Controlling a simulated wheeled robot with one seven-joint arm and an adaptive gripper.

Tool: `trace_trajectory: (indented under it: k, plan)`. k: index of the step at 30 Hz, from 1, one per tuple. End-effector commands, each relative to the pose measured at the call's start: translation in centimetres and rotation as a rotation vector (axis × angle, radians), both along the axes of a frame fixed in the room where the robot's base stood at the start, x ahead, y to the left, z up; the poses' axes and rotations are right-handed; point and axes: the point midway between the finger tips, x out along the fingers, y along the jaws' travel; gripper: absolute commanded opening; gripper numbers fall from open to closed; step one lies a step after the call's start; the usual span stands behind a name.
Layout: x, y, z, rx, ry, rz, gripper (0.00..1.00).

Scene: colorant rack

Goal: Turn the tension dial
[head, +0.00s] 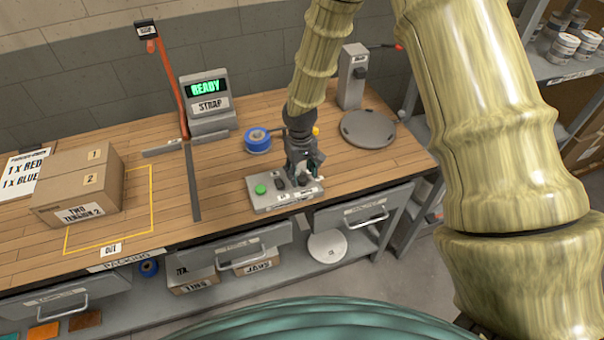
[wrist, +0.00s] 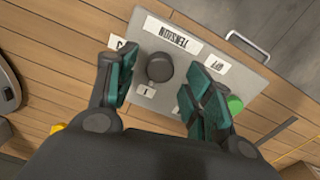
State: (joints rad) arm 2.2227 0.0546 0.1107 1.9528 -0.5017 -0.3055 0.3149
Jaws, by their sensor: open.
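The tension dial (wrist: 160,67) is a round black knob on a grey control box (wrist: 205,25), below a printed TENSION label, in the wrist view. In the head view my gripper (head: 304,172) is low over the right part of the control box (head: 262,204) and largely hides the dial. A green button (head: 260,189) sits at the box's left end; it also shows in the wrist view (wrist: 235,104), partly behind the right finger.
A READY display (head: 206,90) stands at the back. A blue tape roll (head: 257,139) and a round grey plate (head: 368,128) lie behind my gripper. Drawers are along the front edge.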

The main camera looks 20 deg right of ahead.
Motion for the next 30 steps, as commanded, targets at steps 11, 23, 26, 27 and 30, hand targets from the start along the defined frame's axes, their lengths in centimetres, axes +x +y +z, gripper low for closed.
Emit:
trace_trajectory:
  k: [11, 23, 26, 27, 30]
  plan:
    - [0.0, 0.0, -2.0, 0.000, 0.000, 0.000, 0.51]
    - [0.0, 0.0, -2.1, 0.000, 0.000, 0.000, 0.31]
    - [0.0, 0.0, -2.1, 0.000, 0.000, 0.000, 0.13]
    - [0.0, 0.0, -2.1, 0.000, 0.000, 0.000, 0.06]
    - [0.0, 0.0, -2.1, 0.000, 0.000, 0.000, 0.04]
